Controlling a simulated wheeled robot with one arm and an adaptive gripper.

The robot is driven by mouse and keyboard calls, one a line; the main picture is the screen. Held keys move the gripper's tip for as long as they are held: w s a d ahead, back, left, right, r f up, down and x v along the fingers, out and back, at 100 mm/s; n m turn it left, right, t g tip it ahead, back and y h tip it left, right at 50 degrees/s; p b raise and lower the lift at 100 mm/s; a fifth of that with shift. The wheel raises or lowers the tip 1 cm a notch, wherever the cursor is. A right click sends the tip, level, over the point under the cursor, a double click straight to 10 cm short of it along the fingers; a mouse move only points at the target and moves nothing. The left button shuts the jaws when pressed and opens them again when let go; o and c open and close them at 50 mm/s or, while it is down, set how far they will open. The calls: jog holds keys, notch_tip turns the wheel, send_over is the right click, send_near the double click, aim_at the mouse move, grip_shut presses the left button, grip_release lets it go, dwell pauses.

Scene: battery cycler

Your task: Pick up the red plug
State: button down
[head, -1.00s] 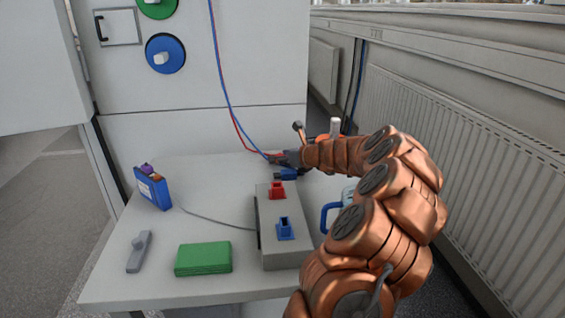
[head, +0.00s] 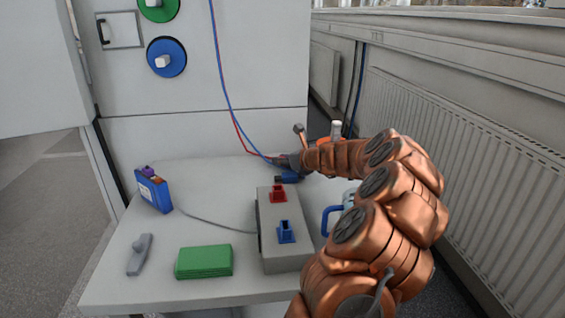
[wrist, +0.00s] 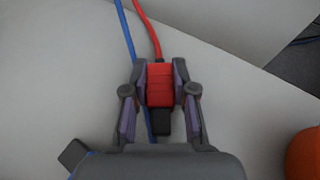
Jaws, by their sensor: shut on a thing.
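The red plug (wrist: 160,85) shows in the wrist view, with a red cable running from its top and a dark block at its lower end. My gripper (wrist: 160,88) has its two fingers shut on the plug's sides. In the head view my gripper (head: 283,160) is low over the back of the table, and the plug is mostly hidden there. The blue plug (head: 288,177) lies on the table just beside and in front of my gripper. I cannot tell whether the red plug touches the table.
A grey box (head: 272,245) with a red socket (head: 278,194) and a blue socket (head: 286,233) stands in front. A green block (head: 204,262), a grey tool (head: 140,254) and a blue battery pack (head: 153,190) are to the left. An orange object (wrist: 304,154) is at the wrist view's right.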

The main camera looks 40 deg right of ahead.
notch_tip(320, 180, up, 10)
jog(key=p, duration=0.2)
jog(key=shift+p, duration=0.35)
dwell(0.4)
